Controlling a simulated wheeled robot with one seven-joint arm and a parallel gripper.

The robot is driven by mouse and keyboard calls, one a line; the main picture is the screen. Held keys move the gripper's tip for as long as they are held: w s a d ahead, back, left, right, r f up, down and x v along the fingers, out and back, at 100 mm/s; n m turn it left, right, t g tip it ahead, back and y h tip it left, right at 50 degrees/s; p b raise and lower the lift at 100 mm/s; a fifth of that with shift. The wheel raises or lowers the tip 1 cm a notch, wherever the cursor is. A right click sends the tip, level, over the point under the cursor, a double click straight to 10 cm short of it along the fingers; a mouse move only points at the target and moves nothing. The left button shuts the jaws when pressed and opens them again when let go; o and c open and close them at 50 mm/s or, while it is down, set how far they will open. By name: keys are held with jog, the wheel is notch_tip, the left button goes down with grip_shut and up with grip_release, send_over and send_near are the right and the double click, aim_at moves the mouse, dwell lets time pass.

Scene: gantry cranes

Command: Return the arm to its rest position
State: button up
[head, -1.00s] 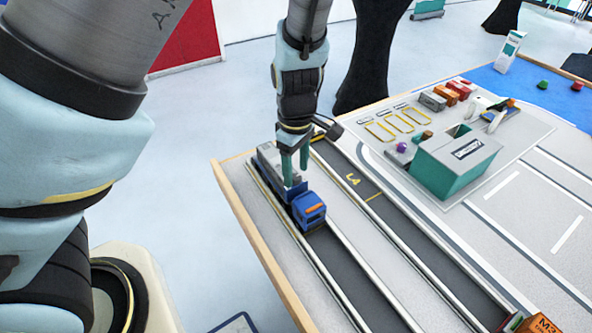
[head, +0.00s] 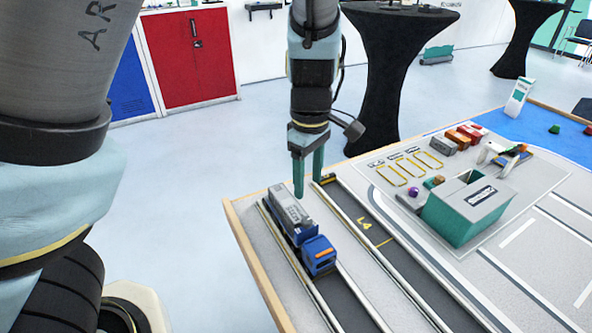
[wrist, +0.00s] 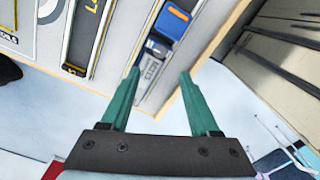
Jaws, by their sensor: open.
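My gripper (head: 308,188) is open and empty. In the head view its green fingers hang just above and beside the toy truck near the table's far left corner. The truck has a blue cab (head: 319,256) with an orange patch, and a grey container (head: 287,207) sits on its bed. In the wrist view the green fingers (wrist: 159,80) are spread apart. The blue cab (wrist: 172,22) and the grey container (wrist: 149,68) show between and beyond them, apart from the fingers.
The table (head: 246,237) holds dark lanes with pale rails. A green bin (head: 462,217) stands to the right, with several small coloured containers (head: 468,134) behind it. A black-draped standing table (head: 385,70) is behind. Open floor (head: 190,170) lies left of the table.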

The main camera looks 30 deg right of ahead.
jog(key=w+a+r+m, duration=0.1)
jog(key=w+a, duration=0.5)
jog(key=a, duration=0.3)
jog(key=w+a+r+m, duration=0.1)
jog(key=w+a, duration=0.4)
jog(key=a, duration=0.3)
jog(key=w+a+r+m, duration=0.1)
jog(key=a, duration=0.8)
jog(key=a+r+m+t, duration=0.1)
jog(key=a+r+m, duration=0.1)
jog(key=a, duration=0.7)
jog(key=shift+w+t, duration=0.3)
jog(key=shift+w, duration=0.1)
